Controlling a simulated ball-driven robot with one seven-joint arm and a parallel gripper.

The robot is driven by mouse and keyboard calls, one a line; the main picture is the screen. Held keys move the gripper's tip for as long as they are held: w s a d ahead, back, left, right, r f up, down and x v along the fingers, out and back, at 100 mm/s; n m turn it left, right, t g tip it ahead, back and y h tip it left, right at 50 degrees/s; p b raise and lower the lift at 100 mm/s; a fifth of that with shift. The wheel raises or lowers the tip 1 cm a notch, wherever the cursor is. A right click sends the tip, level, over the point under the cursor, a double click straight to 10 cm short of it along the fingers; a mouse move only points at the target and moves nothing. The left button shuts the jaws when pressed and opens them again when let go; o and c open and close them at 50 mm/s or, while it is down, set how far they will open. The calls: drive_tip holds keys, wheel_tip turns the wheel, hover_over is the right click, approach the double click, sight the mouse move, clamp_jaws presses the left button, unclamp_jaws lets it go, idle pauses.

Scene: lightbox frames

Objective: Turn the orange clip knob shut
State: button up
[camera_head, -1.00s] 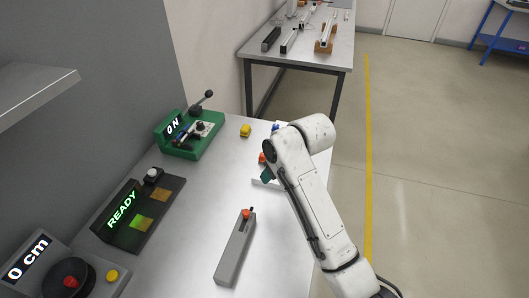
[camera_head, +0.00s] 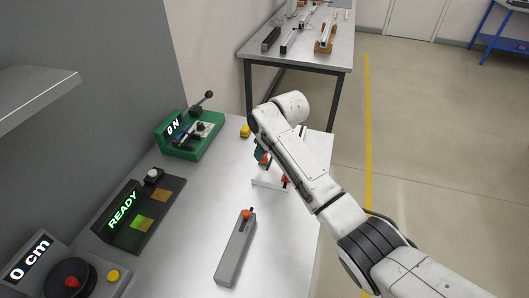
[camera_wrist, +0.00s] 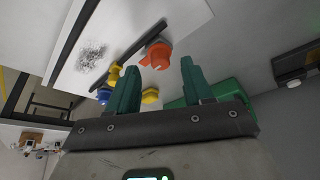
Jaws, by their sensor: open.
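The orange clip knob (camera_wrist: 157,55) sticks out from a white panel (camera_wrist: 140,20) in the wrist view. It lies just beyond and between the fingertips of my gripper (camera_wrist: 158,67), with no visible contact. The two green fingers are apart and nothing is between them. In the head view my gripper (camera_head: 260,150) is partly hidden by my arm, above the far right of the table. An orange part (camera_head: 264,160) shows just below it. A red part (camera_head: 285,181) stands on the white base (camera_head: 268,183).
Yellow (camera_wrist: 115,72) and blue (camera_wrist: 104,95) parts sit beside the orange knob along a dark bar. A grey box with an orange button (camera_head: 246,213), a READY panel (camera_head: 124,208), a green device (camera_head: 190,146) and a yellow object (camera_head: 245,131) stand on the table.

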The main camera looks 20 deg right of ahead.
drive_tip(key=shift+x, duration=1.2)
clamp_jaws()
